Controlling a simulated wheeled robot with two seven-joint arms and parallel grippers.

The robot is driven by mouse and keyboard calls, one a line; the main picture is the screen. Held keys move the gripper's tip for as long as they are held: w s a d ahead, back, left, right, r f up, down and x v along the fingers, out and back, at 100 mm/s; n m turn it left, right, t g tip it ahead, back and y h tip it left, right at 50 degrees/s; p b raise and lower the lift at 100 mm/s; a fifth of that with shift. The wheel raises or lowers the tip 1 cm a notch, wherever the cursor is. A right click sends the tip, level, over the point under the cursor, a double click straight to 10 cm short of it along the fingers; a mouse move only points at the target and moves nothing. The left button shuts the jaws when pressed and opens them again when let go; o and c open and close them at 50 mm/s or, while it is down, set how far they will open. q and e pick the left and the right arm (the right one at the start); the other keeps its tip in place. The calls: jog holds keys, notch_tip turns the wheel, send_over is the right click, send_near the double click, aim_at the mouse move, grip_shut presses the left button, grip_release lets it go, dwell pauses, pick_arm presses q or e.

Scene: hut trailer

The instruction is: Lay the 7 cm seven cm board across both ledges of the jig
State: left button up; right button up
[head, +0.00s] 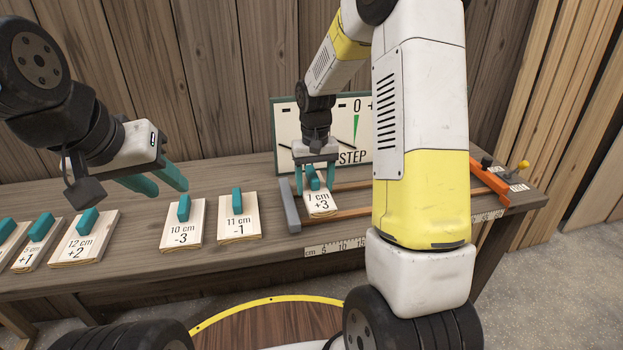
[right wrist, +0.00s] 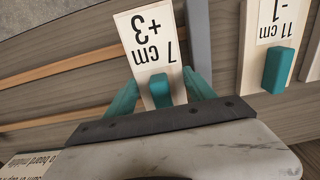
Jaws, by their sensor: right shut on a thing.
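The 7 cm board (head: 322,209), marked +3, is pale wood with a teal handle. My right gripper (head: 316,176) is shut on that handle; in the right wrist view the handle (right wrist: 160,90) shows between the teal fingers. The board spans over both orange ledges of the jig, the rear ledge (head: 352,187) and the front ledge (head: 352,213), beside the grey end stop (head: 290,206). I cannot tell whether it rests on them or is slightly above. My left gripper (head: 158,184) is open and empty above the bench at the left.
Other handled boards lie left of the jig: 11 cm (head: 240,222), 10 cm (head: 184,225), 12 cm (head: 84,243) and more at the edge. A STEP sign (head: 355,115) stands behind. An orange end piece (head: 490,184) is at the right. My right arm hides part of the jig.

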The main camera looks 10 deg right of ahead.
aim_at(320, 191)
jog(key=shift+w+d+f, duration=0.1)
jog(key=shift+w+d, duration=0.55)
jog(key=shift+d, duration=0.1)
jog(key=shift+w+d+f, duration=0.1)
jog(key=shift+w+f, duration=0.05)
jog(key=shift+f, duration=1.6)
jog(key=shift+f, duration=0.1)
jog(key=o, duration=1.5)
